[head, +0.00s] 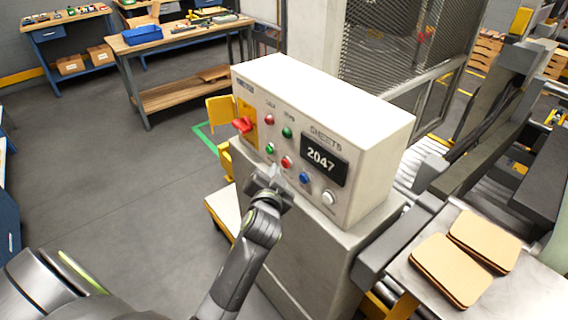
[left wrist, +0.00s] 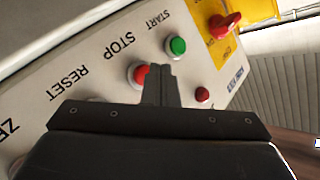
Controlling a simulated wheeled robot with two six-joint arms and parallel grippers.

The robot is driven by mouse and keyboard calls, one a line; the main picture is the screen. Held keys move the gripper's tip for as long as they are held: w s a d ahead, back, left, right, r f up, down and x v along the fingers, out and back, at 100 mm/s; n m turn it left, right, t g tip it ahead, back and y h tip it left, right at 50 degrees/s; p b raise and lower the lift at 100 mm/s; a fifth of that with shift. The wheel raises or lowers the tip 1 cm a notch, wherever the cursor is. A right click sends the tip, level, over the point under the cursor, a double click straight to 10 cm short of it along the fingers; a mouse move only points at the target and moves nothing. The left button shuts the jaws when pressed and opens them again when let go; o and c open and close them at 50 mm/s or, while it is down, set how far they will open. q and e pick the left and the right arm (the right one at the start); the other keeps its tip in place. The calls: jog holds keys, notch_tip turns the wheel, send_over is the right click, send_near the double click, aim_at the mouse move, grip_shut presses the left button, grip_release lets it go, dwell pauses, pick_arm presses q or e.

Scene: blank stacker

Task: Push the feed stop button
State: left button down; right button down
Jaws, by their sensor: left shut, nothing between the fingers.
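The white control box (head: 385,125) has a row of buttons on its sloping front. The red stop button (head: 287,162) sits between a green start button (head: 269,148) and a blue button (head: 305,178). In the left wrist view the red button (left wrist: 139,74) has the label STOP beside it, and the green button (left wrist: 177,46) is labelled START. My left gripper (head: 276,174) is shut and empty, just in front of the panel below the red button. In the left wrist view its fingertips (left wrist: 160,70) overlap the red button's edge; I cannot tell whether they touch.
A red rotary switch (head: 242,125) on a yellow plate is at the panel's left end. A display (head: 324,160) reads 2047, with a white button (head: 328,197) below it. Brown sheets (head: 452,270) lie on a metal table at right. Open floor is at left.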

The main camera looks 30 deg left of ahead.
pick_arm(q)
jog(key=s, duration=0.1)
jog(key=s+a+p, duration=0.1)
jog(key=s, duration=0.1)
jog(key=s+a, duration=0.1)
jog(key=shift+s, duration=0.3)
dwell(0.8)
jog(key=s+d+f+g+h+b, duration=0.1)
jog(key=s+f+g+h, duration=0.2)
jog(key=f, duration=1.4)
jog(key=s+f+g+h+b, duration=0.1)
jog(key=s+f+g, duration=0.3)
jog(key=f, duration=1.3)
jog(key=s+f+n+g+b, duration=0.1)
jog(key=s+f+g, duration=0.2)
jog(key=s+f, duration=1.15)
jog(key=s+f+n+g, duration=0.1)
jog(key=s+f, duration=0.3)
jog(key=s, duration=0.6)
jog(key=s+d+f+n+g+h+b, duration=0.1)
jog(key=s+f, duration=0.3)
jog(key=s, duration=0.7)
jog(key=shift+f+g, duration=0.35)
jog(key=shift+g, duration=0.55)
